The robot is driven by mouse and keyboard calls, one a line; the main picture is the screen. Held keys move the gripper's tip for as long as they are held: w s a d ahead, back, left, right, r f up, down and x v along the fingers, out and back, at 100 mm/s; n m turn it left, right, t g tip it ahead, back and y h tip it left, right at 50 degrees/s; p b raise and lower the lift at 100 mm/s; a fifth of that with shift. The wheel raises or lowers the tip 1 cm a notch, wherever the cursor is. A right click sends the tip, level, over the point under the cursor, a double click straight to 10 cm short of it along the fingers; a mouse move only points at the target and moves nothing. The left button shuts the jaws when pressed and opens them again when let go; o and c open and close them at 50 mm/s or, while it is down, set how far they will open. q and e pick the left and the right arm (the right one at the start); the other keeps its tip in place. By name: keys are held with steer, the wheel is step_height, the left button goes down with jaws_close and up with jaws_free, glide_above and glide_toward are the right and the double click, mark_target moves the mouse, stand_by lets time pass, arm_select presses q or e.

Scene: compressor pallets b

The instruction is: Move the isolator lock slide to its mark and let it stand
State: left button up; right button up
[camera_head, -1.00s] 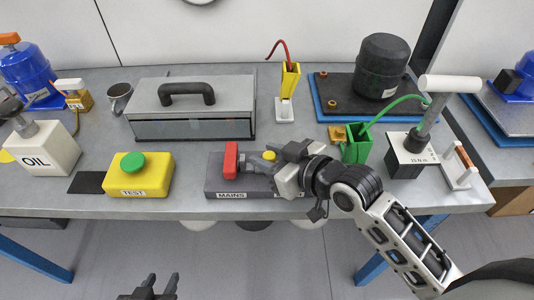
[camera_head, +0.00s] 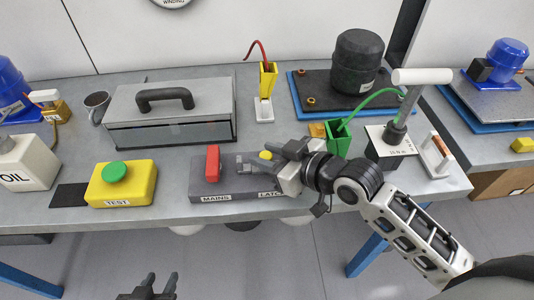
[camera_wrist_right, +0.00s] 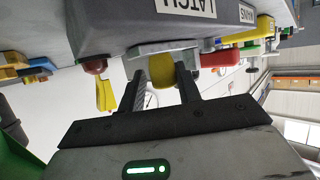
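The isolator is a dark grey box (camera_head: 228,188) labelled MAINS and LATCH at the table's front edge, with a red handle (camera_head: 212,163) on its left. The lock slide's yellow knob (camera_head: 265,155) stands at the box's right part; it also shows in the right wrist view (camera_wrist_right: 162,76). My right gripper (camera_head: 268,162) is at the slide, with one finger on each side of the knob, and appears shut on it. Finger contact is partly hidden. I cannot make out the mark. My left gripper (camera_head: 160,283) is low in front of the table, empty, its fingers apart.
A yellow TEST box (camera_head: 140,190) with a green button stands left of the isolator. A grey case (camera_head: 130,105) is behind.

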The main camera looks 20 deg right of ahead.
steer(key=shift+s, duration=0.1)
arm_select(q)
steer(key=shift+s+a+r+p, duration=0.2)
steer(key=shift+r+p, duration=0.15)
steer(key=shift+p, duration=0.65)
arm_select(e)
steer(key=v, duration=1.6)
arm_select(q)
steer(key=shift+w, duration=0.1)
arm_select(e)
steer(key=shift+d+f, duration=0.1)
steer(key=shift+f, duration=0.1)
